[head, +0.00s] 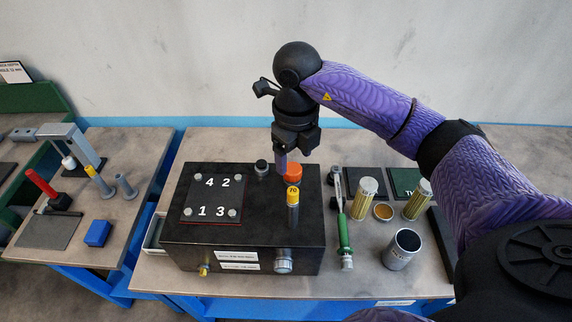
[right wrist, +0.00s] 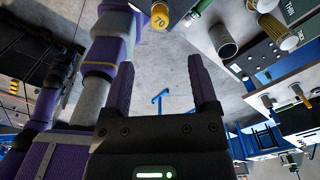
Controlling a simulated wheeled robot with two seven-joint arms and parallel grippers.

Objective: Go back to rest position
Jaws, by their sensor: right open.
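My right arm comes in from the right in the head view and bends down over the black box (head: 262,218). My right gripper (head: 281,163) hangs above the back of the box, beside an orange cap (head: 292,172). In the right wrist view its two fingers (right wrist: 162,78) are spread with nothing between them. A cylinder with a yellow top marked 70 (head: 293,200) stands upright on the box in front of the gripper. It also shows at the top edge of the right wrist view (right wrist: 160,17). My left gripper is not in view.
Right of the box lie a green-handled tool (head: 344,232), a grey metal cup (head: 402,248) and mesh filters (head: 366,198). A dark plate numbered 1 to 4 (head: 214,192) sits on the box's left. A side table at left holds a blue block (head: 97,233).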

